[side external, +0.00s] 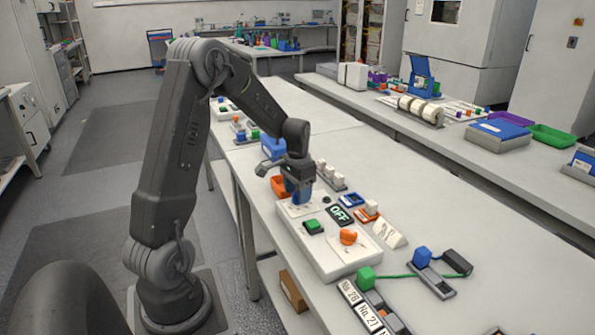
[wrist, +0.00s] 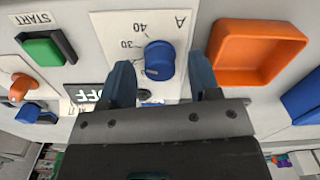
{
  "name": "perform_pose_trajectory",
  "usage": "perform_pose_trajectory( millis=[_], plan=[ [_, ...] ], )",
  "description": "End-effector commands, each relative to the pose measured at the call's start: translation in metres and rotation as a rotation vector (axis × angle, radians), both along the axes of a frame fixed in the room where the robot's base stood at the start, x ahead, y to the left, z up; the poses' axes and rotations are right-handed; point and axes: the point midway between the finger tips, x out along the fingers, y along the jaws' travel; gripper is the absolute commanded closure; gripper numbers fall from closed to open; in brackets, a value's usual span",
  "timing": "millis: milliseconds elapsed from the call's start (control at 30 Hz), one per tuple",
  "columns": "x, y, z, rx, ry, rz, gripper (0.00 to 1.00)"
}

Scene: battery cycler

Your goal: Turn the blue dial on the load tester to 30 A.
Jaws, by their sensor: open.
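The blue dial (wrist: 160,58) stands on a white scale plate (wrist: 112,38) marked A, with 30 and 40 legible beside it. A small pale mark shows at the dial's lower left; I cannot tell the exact setting. My gripper (wrist: 162,78) is open, with one finger to either side of the dial's lower part in the wrist view. I cannot tell whether they touch it. In the side view my gripper (side external: 300,190) is low over the far end of the white load tester (side external: 320,262) and hides the dial.
An orange tray (wrist: 258,52) lies close beside the dial.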

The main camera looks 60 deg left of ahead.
Motion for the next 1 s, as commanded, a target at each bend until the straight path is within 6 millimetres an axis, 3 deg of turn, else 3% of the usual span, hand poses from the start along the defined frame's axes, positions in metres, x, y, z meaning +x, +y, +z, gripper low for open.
perform_pose_trajectory(
  millis=[500,700,1000],
  plan=[
    [0.0,0.0,0.106,0.003,-0.004,0.0,0.43],
    [0.0,0.0,0.125,0.001,-0.002,0.0,0.43],
    [0.0,0.0,0.128,0.0,-0.001,0.0,0.43]
  ],
)
